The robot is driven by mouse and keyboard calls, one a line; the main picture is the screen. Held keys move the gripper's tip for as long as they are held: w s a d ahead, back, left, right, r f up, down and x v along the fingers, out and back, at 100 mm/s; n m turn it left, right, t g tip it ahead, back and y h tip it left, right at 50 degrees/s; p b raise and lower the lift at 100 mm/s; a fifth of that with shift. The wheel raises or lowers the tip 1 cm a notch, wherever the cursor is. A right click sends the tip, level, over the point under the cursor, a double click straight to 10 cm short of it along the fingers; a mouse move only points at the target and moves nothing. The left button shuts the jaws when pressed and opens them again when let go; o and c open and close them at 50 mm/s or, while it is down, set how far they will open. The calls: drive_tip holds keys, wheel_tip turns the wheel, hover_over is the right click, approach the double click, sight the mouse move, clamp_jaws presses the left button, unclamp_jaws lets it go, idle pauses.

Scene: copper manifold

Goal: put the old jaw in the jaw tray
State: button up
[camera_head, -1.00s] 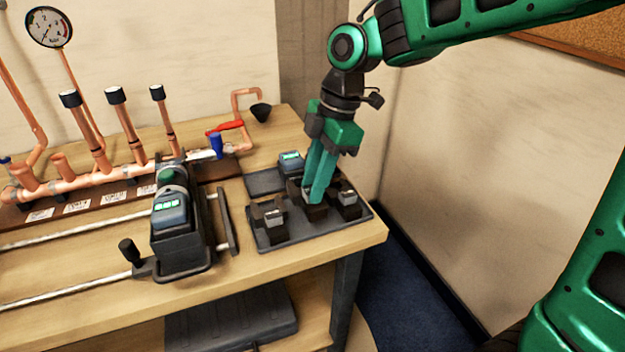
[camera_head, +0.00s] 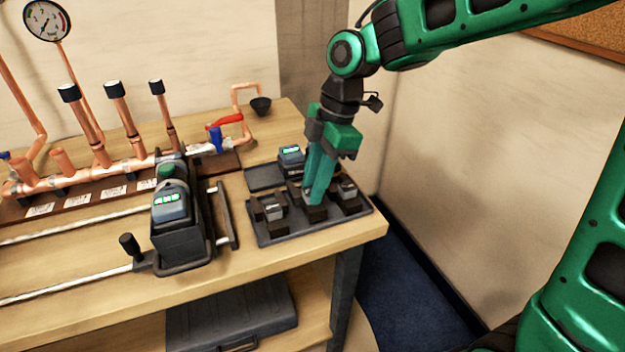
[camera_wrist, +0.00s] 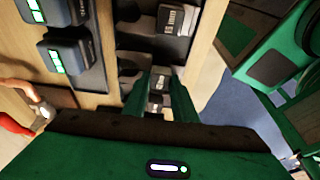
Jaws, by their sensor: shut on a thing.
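The jaw tray (camera_head: 330,228) is a dark flat tray at the right end of the workbench, with several dark jaws on it. My gripper (camera_head: 315,203) points down over the middle of the tray. Its green fingers are shut on a jaw (camera_head: 316,214), which sits low between the other jaws, at or just above the tray surface; I cannot tell if it touches. One jaw (camera_head: 271,213) is to the left and another (camera_head: 348,197) to the right. In the wrist view the held jaw (camera_wrist: 156,102) shows between the fingertips, partly hidden.
The press tool (camera_head: 178,225) with a green-lit battery stands left of the tray on rails. A spare battery (camera_head: 291,156) lies on a dark mat behind the tray. The copper manifold (camera_head: 85,176) runs along the back left. The bench's right edge is close by.

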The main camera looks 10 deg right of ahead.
drive_tip(key=shift+f, duration=0.6)
drive_tip(key=o, duration=1.5)
drive_tip(key=shift+r, duration=4)
